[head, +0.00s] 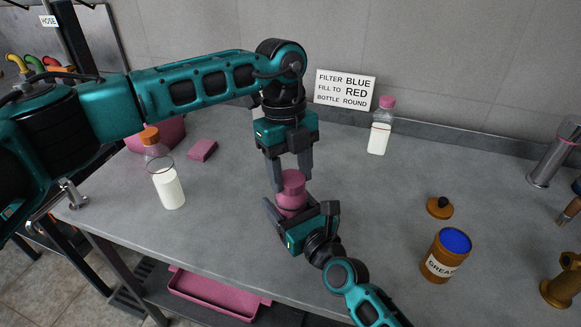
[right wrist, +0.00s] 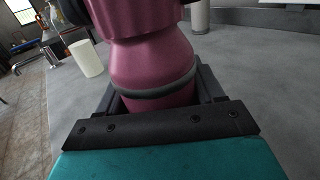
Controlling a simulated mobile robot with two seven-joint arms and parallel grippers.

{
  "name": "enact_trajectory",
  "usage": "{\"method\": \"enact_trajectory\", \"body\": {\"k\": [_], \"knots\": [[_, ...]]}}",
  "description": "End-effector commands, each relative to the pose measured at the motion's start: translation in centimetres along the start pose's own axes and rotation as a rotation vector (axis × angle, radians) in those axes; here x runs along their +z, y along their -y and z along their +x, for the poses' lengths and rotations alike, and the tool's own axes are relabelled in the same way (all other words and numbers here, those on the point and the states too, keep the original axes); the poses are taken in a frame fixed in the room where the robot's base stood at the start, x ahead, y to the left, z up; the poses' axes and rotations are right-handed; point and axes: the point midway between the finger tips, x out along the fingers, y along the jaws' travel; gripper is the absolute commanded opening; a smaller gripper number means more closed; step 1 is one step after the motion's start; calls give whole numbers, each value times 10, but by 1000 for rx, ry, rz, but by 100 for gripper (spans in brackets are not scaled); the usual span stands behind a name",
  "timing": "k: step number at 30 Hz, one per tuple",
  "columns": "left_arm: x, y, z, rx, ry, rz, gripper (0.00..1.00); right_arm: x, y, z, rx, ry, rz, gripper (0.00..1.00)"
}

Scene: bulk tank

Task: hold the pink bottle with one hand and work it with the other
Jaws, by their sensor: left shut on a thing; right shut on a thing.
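The pink bottle (head: 291,202) stands upright at the middle of the grey bench in the head view. My left gripper (head: 290,180) comes from above and is shut on the bottle's pink top. My right gripper (head: 290,212) comes from the front and is shut around the bottle's body. In the right wrist view the pink bottle (right wrist: 155,65) fills the middle, between the right jaws, with a dark band around it. Its top runs out of that view. The fingers hide part of the bottle, and I cannot tell whether its base touches the bench.
A milk bottle with an orange cap (head: 168,185) stands left, near a pink sponge (head: 202,150). A pink-capped bottle (head: 380,130) stands at the back by a sign (head: 344,90). An open grease tin (head: 440,262) and its brown lid (head: 439,208) are at the right.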

Motion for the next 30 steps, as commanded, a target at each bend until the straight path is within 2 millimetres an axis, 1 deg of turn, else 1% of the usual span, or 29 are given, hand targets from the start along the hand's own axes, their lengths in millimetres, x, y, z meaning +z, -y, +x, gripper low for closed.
{"method": "enact_trajectory", "body": {"k": [4,8,20,30], "knots": [[0,0,0,8,1,52,24,0,0,0,0,-1,0,0],[0,1,0,35,2,229,24,0,0,0,0,-1,0,0],[-2,3,0,154,3,991,24,-1,0,0,0,-1,0,0],[-3,3,0,263,4,1693,24,-1,0,0,0,-2,0,0]]}}
